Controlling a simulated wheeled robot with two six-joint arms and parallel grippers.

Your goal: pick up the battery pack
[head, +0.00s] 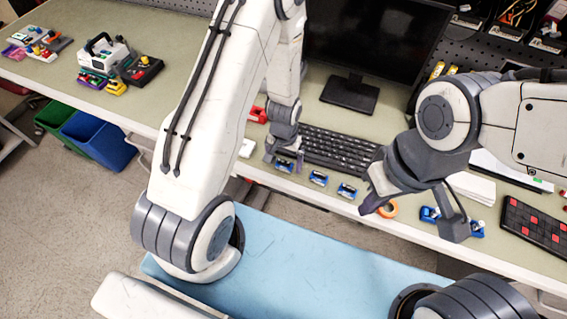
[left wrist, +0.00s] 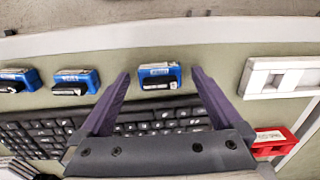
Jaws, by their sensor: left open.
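Several small blue-and-black blocks that look like battery packs lie in a row along the table's front edge. The leftmost pack (head: 284,165) is just below my left gripper (head: 284,157) in the head view. In the left wrist view the same pack (left wrist: 160,76) shows between the tips of my open left gripper (left wrist: 160,74), with no contact visible. Two more packs, a middle one (head: 318,178) and a right one (head: 347,191), lie to its right. My right gripper (head: 412,222) is open and empty, over the table's front edge.
A black keyboard (head: 340,148) lies close behind the packs. A white frame (left wrist: 280,77) and a red block (left wrist: 272,142) are beside the leftmost pack. An orange tape roll (head: 387,209) and another blue item (head: 431,215) are near my right gripper. A monitor (head: 372,40) stands behind.

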